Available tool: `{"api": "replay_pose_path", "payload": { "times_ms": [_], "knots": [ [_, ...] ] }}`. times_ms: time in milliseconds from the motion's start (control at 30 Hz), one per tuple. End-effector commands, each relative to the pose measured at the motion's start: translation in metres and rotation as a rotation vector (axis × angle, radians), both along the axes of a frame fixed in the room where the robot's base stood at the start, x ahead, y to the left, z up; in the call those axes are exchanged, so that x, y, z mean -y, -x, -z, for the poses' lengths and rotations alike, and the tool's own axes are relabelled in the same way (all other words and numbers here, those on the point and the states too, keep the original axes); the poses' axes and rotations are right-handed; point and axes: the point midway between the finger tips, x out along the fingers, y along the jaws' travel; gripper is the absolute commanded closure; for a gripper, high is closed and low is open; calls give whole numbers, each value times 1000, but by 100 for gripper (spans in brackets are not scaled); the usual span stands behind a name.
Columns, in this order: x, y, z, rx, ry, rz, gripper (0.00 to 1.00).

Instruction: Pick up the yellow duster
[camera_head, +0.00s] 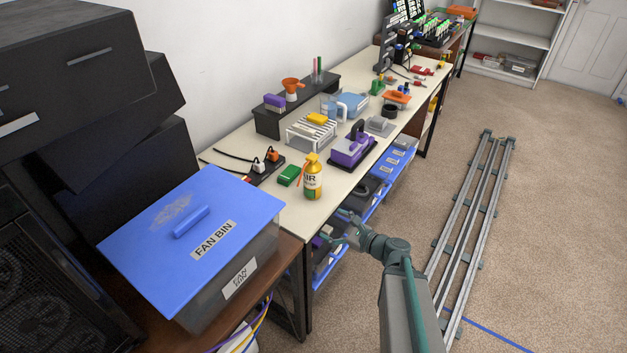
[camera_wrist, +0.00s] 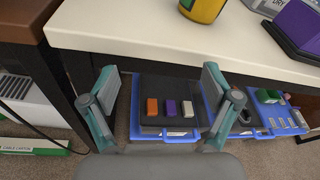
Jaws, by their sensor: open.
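The yellow duster (camera_head: 313,181), a spray can with AIR on its label and an orange trigger and nozzle, stands upright on the near part of the cream worktop (camera_head: 288,218). In the wrist view only the lower part of the duster (camera_wrist: 202,8) shows at the top edge. My gripper (camera_head: 335,228) is open and empty, in front of the bench edge and lower than the duster, apart from it. In the wrist view the two fingers of my gripper (camera_wrist: 160,82) are spread wide, below the worktop edge.
A green box (camera_head: 289,176) stands left of the duster, and a purple-and-black device (camera_head: 352,147) behind it to the right. The blue-lidded fan bin (camera_head: 190,235) is at the near left. Blue trays (camera_wrist: 168,136) sit under the worktop. Rails (camera_head: 470,220) lie on the floor.

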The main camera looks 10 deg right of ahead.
Motion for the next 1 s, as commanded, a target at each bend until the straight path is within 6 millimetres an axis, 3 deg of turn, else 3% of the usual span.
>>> {"api": "replay_pose_path", "payload": {
  "times_ms": [100, 300, 733, 1000],
  "knots": [
    [19, -16, -42, 29, -147, 92, 12],
    [10, -32, -88, 17, -344, 126, 12],
    [-15, -77, -92, 12, -375, 130, 12],
    [-24, -91, -89, 12, -373, 129, 12]
  ]
}}
